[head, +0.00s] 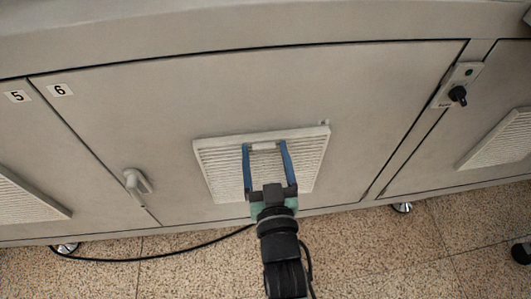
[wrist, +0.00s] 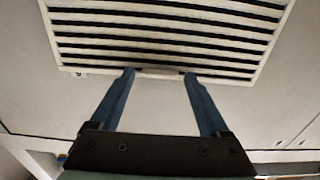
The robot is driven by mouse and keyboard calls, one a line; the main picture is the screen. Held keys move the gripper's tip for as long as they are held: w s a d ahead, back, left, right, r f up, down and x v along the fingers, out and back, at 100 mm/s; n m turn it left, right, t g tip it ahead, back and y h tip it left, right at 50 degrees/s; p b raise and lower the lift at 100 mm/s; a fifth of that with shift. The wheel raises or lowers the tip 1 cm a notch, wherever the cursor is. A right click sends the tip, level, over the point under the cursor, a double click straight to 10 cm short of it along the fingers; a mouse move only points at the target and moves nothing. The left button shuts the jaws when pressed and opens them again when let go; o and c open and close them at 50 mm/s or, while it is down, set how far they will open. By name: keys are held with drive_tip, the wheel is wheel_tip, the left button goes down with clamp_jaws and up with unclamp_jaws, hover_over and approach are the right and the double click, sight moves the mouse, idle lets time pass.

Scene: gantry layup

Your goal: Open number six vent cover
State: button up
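The number six vent cover (head: 318,150) is a pale louvred panel on the grey door, right of the "6" label (head: 60,90). It looks closed, lying against the door. Its slats also fill the top of the wrist view (wrist: 165,30). A small pale tab (head: 263,146) is at its upper edge; it shows in the wrist view (wrist: 158,74) too. My gripper (head: 265,145) is open, its two blue fingers spread with the tips on either side of the tab. In the wrist view the fingertips (wrist: 159,75) are near the cover's edge; contact cannot be told.
A door handle (head: 134,182) sticks out left of the cover. The "5" label (head: 17,96) and another vent (head: 25,203) are at the left. A third vent (head: 500,140) and a black switch (head: 458,95) are at the right. A black cable (head: 150,257) lies on the floor.

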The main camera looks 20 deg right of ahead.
clamp_jaws()
drive_tip(key=shift+s, duration=0.1)
idle(0.3)
drive_tip(key=s+a+f+t+h+b, duration=0.1)
drive_tip(key=s+a+f+t+b, duration=0.1)
drive_tip(key=s+f+t+b, duration=0.45)
drive_tip(key=s+a+f+t+h+b, duration=0.1)
drive_tip(key=s+a+f+b, duration=0.25)
drive_tip(key=s+b, duration=0.7)
drive_tip(key=s+f+b, duration=0.2)
drive_tip(key=f+b, duration=0.4)
drive_tip(key=f, duration=0.3)
drive_tip(key=s+f+b, duration=0.2)
drive_tip(key=f+b, duration=0.3)
drive_tip(key=f, duration=0.5)
drive_tip(key=shift+a+b, duration=0.35)
drive_tip(key=shift+b, duration=0.05)
